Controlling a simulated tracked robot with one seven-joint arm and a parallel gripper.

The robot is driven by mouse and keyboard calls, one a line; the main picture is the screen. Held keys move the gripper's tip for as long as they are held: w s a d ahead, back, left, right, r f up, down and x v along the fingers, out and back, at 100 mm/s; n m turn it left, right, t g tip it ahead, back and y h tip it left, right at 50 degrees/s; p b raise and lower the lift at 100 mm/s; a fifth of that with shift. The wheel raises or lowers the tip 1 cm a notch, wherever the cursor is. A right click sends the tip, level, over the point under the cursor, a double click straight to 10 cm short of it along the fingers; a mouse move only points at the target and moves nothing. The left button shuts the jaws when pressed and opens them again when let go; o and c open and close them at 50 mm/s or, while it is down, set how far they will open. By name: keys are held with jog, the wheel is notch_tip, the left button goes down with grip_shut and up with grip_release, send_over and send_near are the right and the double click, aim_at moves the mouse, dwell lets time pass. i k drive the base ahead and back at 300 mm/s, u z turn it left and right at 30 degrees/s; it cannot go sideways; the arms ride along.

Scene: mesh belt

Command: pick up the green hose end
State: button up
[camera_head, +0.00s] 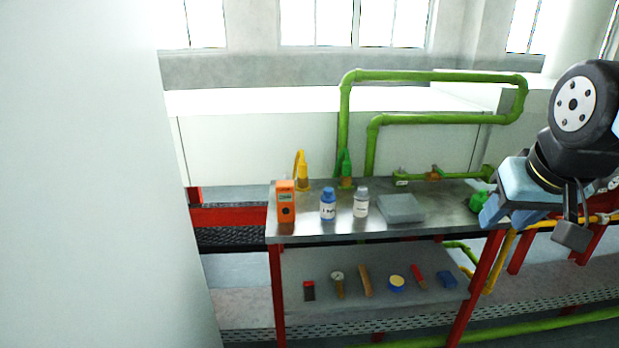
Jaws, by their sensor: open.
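The green hose end (346,165) stands upright at the back of the metal workbench (300,232), left of centre, in front of the green pipes. A similar yellow hose end (303,172) stands to its left. My gripper (530,222) is at the right side of the view, over or in front of the bench's right end. Its jaws are apart with nothing visible between them. It is well to the right of the green hose end and not touching it.
An orange box (286,201), a blue-capped bottle (328,204), a grey-capped bottle (361,202) and a grey box (400,208) stand on the bench. A green object (479,201) lies beside my gripper. Green pipes (430,119) rise behind. The lower shelf (320,272) holds several small items.

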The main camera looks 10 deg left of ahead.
aim_at(346, 173)
jog(key=u, duration=0.45)
jog(key=i, duration=1)
jog(key=z, duration=0.05)
